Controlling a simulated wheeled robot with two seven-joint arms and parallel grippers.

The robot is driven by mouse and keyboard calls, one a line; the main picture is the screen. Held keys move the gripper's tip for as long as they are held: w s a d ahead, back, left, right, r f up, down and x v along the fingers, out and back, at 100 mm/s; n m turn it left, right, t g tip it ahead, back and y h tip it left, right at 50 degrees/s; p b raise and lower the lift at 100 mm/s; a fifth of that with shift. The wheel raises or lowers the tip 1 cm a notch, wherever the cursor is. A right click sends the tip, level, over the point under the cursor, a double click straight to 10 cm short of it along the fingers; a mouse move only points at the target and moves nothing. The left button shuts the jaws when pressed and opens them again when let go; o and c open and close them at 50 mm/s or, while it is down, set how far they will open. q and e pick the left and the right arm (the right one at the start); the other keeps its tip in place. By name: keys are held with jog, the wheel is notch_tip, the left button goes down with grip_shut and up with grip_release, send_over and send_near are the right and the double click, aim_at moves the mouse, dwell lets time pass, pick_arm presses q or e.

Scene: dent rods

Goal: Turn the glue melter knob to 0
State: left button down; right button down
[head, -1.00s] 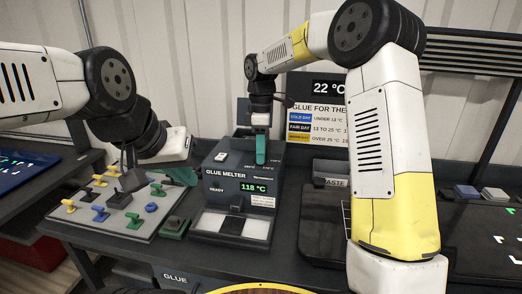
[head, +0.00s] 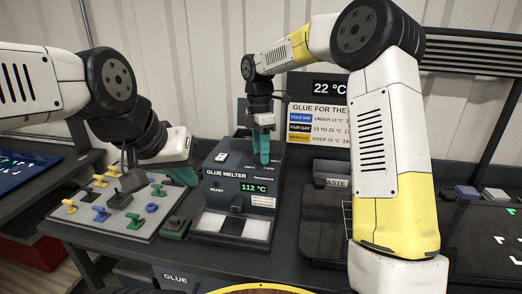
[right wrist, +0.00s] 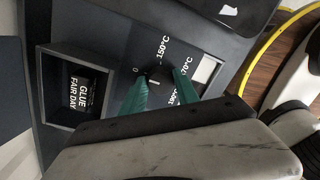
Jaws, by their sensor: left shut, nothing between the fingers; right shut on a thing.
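The glue melter (head: 222,187) is a dark box on the table, and its green display reads 112 °C beside the word READY. In the right wrist view its black knob (right wrist: 156,74) sits between the green fingertips, with a 0 mark to its left and 150 °C and 170 °C marks around it. The knob's pointer direction is hard to tell. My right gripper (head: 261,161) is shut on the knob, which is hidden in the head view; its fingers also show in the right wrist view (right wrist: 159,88). My left gripper (head: 185,177) is shut and empty, left of the melter.
A grey board (head: 150,222) with yellow and blue pieces lies left of the melter. A sign with a 22 °C display (head: 328,87) stands behind it. In the right wrist view a recess (right wrist: 78,88) holds a GLUE FAIR DAY label.

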jog(key=shift+r, duration=0.1)
jog(key=c, duration=0.9)
grip_release()
jog(key=shift+w+a+r, duration=0.1)
jog(key=shift+w+r, duration=0.05)
jog(key=shift+r, duration=1.8)
jog(key=shift+w+r, duration=0.15)
jog(key=shift+r, duration=1.75)
jog(key=s+d+r+m+t+y, duration=0.1)
jog(key=s+d+r+m+t, duration=0.15)
jog(key=s+d+m, duration=0.35)
jog(key=s+d+r+m+t, duration=0.1)
jog(key=s+d+r+m, duration=0.2)
jog(key=s+m, duration=0.35)
jog(key=s+d+f+m+t, duration=0.1)
jog(key=s+m, duration=0.2)
jog(key=s, duration=0.1)
jog(key=s+d+f+m+t+y, duration=0.1)
jog(key=s+d+f+m, duration=0.1)
jog(key=s, duration=0.3)
jog(key=s+d+f+m+t, duration=0.1)
jog(key=s+d+m, duration=0.1)
jog(key=s+m, duration=0.2)
jog(key=shift+s+d+f+m+t+y, duration=0.15)
jog(key=shift+s+f+m+t+y, duration=0.2)
jog(key=shift+s, duration=0.25)
